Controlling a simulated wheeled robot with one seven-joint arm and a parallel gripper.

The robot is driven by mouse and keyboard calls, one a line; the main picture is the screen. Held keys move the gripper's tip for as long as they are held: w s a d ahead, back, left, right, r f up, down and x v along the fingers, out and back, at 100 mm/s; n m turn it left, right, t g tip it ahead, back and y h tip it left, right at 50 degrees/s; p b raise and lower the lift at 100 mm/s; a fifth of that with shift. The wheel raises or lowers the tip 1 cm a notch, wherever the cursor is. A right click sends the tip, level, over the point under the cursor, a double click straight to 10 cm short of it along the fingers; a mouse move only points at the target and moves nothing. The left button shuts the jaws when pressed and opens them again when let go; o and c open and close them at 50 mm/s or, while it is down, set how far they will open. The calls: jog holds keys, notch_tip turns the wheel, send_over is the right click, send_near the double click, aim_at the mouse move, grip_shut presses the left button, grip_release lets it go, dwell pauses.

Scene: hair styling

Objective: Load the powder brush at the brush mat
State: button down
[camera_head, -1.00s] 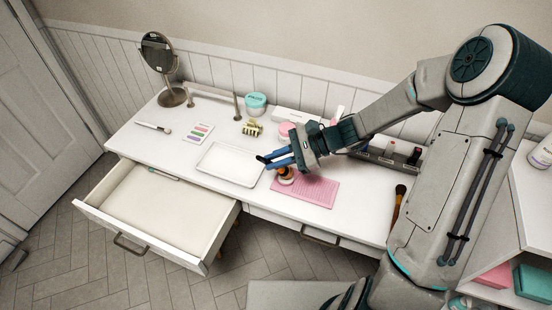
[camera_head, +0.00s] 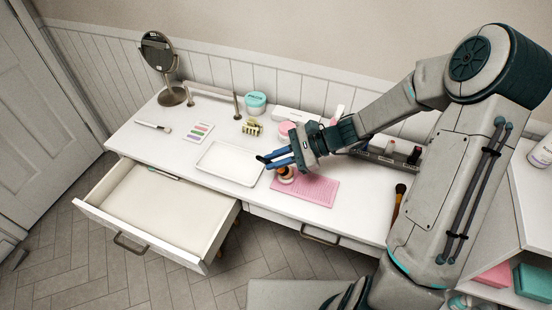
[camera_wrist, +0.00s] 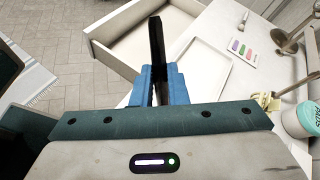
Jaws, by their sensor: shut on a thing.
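The pink brush mat (camera_head: 318,192) lies flat on the white dresser top, right of the white tray. My gripper (camera_head: 264,162) is at the mat's left end in the head view, its blue fingers pointing left toward the tray. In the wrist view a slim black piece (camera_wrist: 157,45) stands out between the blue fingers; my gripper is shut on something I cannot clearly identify. A small orange-brown thing with a pale base (camera_head: 285,175) shows just below the fingers at the mat's left edge.
The white tray (camera_head: 203,163) is left of my gripper. An open drawer (camera_head: 115,228) juts out at front left. A round mirror (camera_head: 170,98), a white brush (camera_head: 150,126), a colour palette (camera_head: 192,139), a hair clip (camera_head: 252,131) and a teal-lidded jar (camera_head: 256,109) stand or lie behind.

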notch_tip(320, 180, up, 7)
jog(key=p, duration=0.6)
dwell(0.4)
dwell(0.7)
